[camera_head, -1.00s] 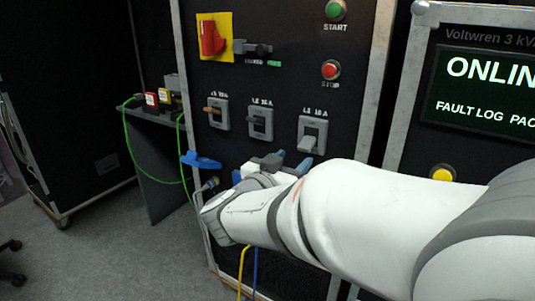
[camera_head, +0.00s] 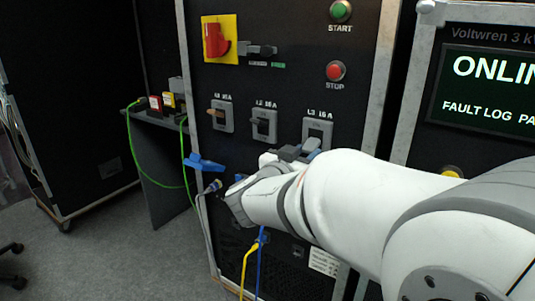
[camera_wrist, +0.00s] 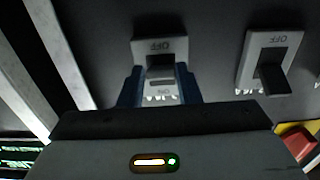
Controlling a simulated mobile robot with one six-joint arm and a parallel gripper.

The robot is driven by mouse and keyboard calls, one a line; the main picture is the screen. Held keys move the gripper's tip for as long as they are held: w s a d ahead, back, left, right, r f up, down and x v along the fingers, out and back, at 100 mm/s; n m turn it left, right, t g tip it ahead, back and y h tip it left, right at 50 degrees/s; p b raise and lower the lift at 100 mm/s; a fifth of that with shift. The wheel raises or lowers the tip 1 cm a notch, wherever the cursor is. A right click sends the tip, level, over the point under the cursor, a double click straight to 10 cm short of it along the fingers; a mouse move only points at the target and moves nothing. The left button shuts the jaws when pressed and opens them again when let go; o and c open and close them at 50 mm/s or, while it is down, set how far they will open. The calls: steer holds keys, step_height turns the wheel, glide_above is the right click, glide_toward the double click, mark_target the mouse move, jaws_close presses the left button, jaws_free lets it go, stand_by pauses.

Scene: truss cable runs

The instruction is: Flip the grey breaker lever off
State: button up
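The grey breaker lever belongs to the L3 breaker (camera_head: 318,128), the rightmost of three on the black panel. In the wrist view, which is upside down, the L3 breaker (camera_wrist: 160,48) has OFF at the picture's top. The light grey lever (camera_wrist: 159,84) appears between my gripper's blue fingers (camera_wrist: 159,88). The fingers are apart, one on each side; I cannot tell whether they touch it.
The L2 breaker (camera_head: 264,125) with a dark lever and the L1 breaker (camera_head: 221,114) with an orange-brown lever are to the left. A red rotary switch (camera_head: 215,39), START button (camera_head: 340,11) and STOP button (camera_head: 335,71) sit above. Yellow and blue cables (camera_head: 261,262) hang below.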

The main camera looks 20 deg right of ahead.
steer(key=c, duration=0.5)
steer(key=b, duration=0.1)
steer(key=f+t+h+b, duration=0.1)
steer(key=b, duration=0.1)
steer(key=shift+w+d+f+h+b, duration=0.15)
steer(key=shift+d+h+b, duration=0.05)
steer(key=shift+h+b, duration=0.1)
steer(key=o, duration=1)
